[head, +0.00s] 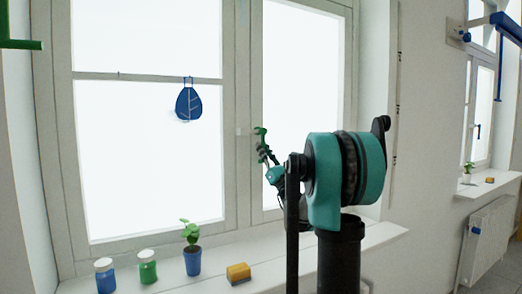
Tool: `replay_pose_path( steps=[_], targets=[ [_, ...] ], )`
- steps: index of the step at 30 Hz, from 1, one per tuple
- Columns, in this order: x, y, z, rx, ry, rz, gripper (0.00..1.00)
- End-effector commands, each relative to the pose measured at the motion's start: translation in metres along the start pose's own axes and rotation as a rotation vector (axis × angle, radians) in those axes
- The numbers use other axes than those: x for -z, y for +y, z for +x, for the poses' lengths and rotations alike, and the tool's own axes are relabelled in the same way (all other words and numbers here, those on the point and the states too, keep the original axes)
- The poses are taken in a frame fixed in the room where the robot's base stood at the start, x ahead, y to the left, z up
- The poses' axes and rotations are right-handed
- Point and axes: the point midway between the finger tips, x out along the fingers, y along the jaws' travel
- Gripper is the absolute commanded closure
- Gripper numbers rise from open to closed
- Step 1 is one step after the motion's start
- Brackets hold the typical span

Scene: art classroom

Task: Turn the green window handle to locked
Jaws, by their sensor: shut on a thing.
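The green window handle (260,131) shows as a small green piece on the frame between the two panes. My gripper (264,152) is at the handle, with its dark fingers shut on it just below the visible green end. My fingers and teal arm links hide the rest of the handle, so which way it points is hard to tell.
On the sill (340,252) stand a blue jar (105,277), a green jar (147,268), a potted plant (192,259) and a yellow-brown block (238,272). A radiator (485,240) is at the far right.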

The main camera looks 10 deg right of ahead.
Motion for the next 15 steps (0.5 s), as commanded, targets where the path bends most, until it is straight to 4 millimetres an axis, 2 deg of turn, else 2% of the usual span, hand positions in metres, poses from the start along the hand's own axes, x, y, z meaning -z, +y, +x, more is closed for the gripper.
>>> replay_pose_path(
  steps=[8, 9, 13, 15],
  targets=[
    [0.0004, 0.0013, 0.0001, -0.002, 0.0, 0.002, 1.0],
    [0.0004, 0.0014, 0.0002, -0.002, 0.0, 0.002, 0.85],
    [0.0003, 0.0013, 0.0002, -0.002, 0.0, 0.002, 0.69],
    [0.0003, 0.0012, 0.0002, -0.002, 0.0, 0.002, 0.66]
  ],
)
